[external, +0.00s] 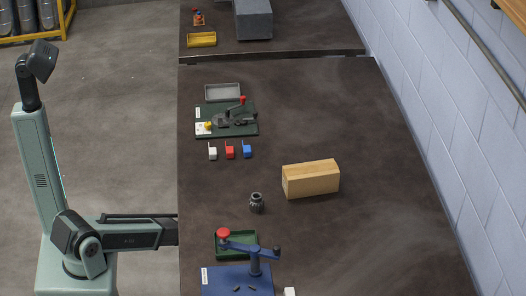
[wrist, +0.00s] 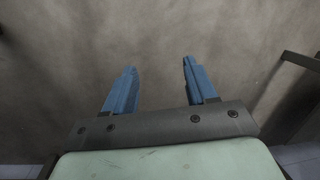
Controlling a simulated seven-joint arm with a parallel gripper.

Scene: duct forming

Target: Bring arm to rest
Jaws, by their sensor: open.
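My gripper shows in the wrist view (wrist: 158,66), its two blue fingers spread apart with nothing between them. Beyond the fingers is a plain brown-grey surface; I cannot tell how far off it is. In the external view my arm stands at the left beside the dark table (external: 330,245); I cannot make out the gripper there.
A wooden block (external: 311,179), a small dark round part (external: 256,203) and white (external: 212,151), red (external: 230,150) and blue (external: 247,150) pieces stand on the table. A green fixture (external: 246,131) is behind them. A blue lever fixture (external: 240,280) is in front. A white wall (external: 440,110) bounds the right.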

